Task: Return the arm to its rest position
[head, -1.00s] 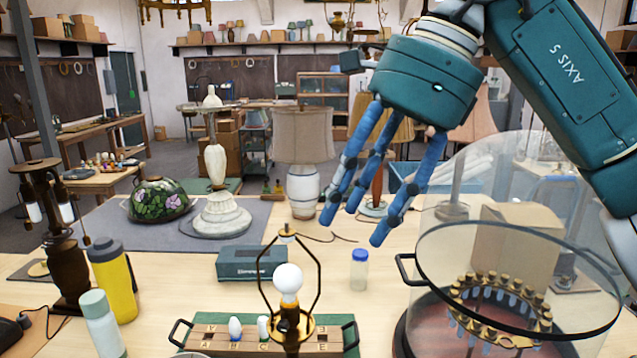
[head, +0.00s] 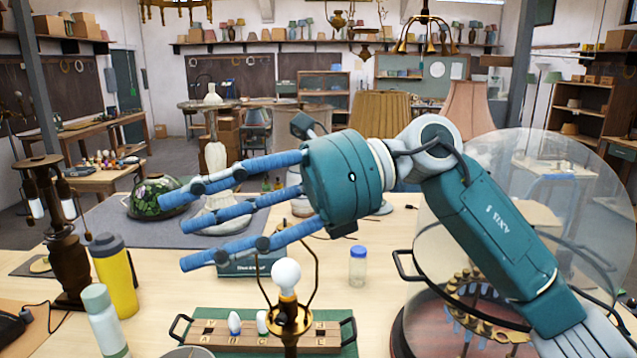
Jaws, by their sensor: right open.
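My right arm comes in from the lower right and reaches across the middle of the head view. Its teal gripper (head: 222,215) has blue fingers that point left, spread apart and empty. The fingers hang in front of the white lamp base (head: 213,158) and the dark box (head: 235,270), hiding parts of both. Below them stands a lamp harp with a white bulb (head: 286,274) on a brass socket; from this view I cannot tell how far above it the fingers are. My left gripper does not show.
A glass dome (head: 560,190) with a ring of brass parts stands at the right, partly behind my arm. A yellow bottle (head: 114,277) and a white bottle (head: 103,322) stand at the left. A small blue-capped jar (head: 358,266) and a lettered tray (head: 215,340) are at the front.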

